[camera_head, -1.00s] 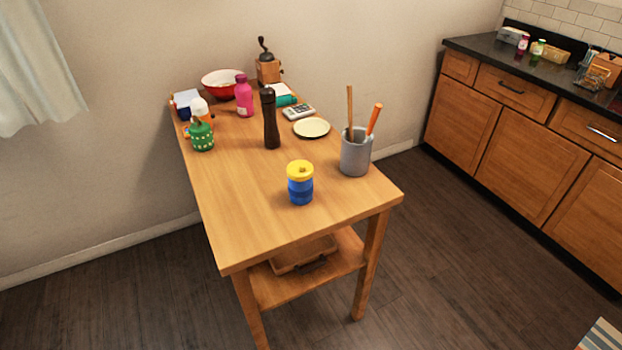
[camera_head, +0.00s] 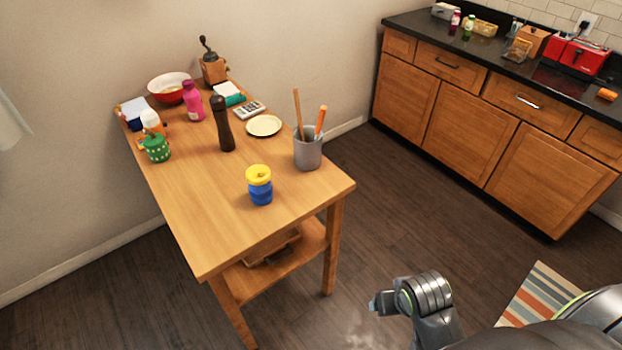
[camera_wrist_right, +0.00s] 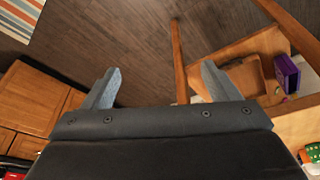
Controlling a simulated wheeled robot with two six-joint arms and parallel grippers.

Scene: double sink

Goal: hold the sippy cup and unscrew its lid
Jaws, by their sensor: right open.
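The sippy cup (camera_head: 259,190) stands upright near the front of the wooden table (camera_head: 215,225). It has a blue body and a yellow lid (camera_head: 259,174), which sits on top of it. My right arm comes in at the lower right of the head view, over the floor and well apart from the cup. In the right wrist view my right gripper (camera_wrist_right: 160,88) is open and empty, with its two fingers spread wide. My left gripper is in neither current view.
A grey utensil holder (camera_head: 307,152) stands right of the cup, with a plate (camera_head: 264,126) and a dark pepper mill (camera_head: 222,125) behind. A green jar (camera_head: 156,148) and pink bottle (camera_head: 193,101) are further back. The table's front left is clear. A counter (camera_head: 490,55) stands at right.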

